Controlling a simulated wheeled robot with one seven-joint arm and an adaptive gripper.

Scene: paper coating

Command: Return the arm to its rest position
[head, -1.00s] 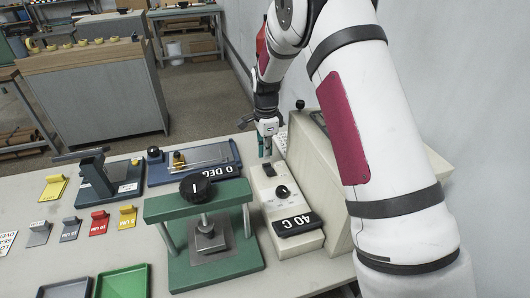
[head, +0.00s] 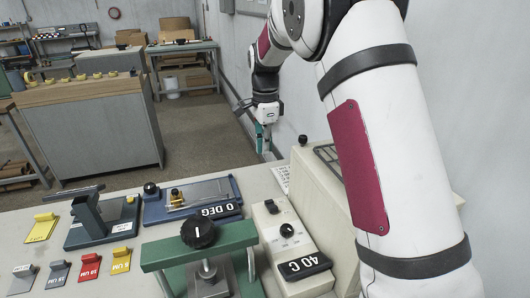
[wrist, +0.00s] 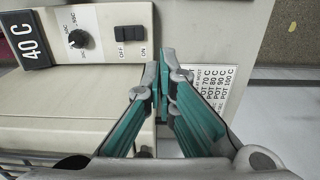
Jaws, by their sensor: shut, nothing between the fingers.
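My gripper (head: 263,146) is raised above the far end of the beige control box (head: 273,222), beyond its switch. In the wrist view, my gripper (wrist: 163,85) shows two teal fingers with their tips together and nothing between them. The same box shows there with a knob (wrist: 78,39), a black OFF/ON rocker switch (wrist: 131,33) and a "40 C" label (wrist: 30,40). My gripper is apart from the box in the head view. My white arm fills the right side of the head view.
A green press (head: 200,255) with a black knob stands left of the box. A blue "0 DEG" board (head: 190,199) lies beyond it. Coloured tags (head: 90,266) lie at left. A large beige unit (head: 320,190) stands under my arm.

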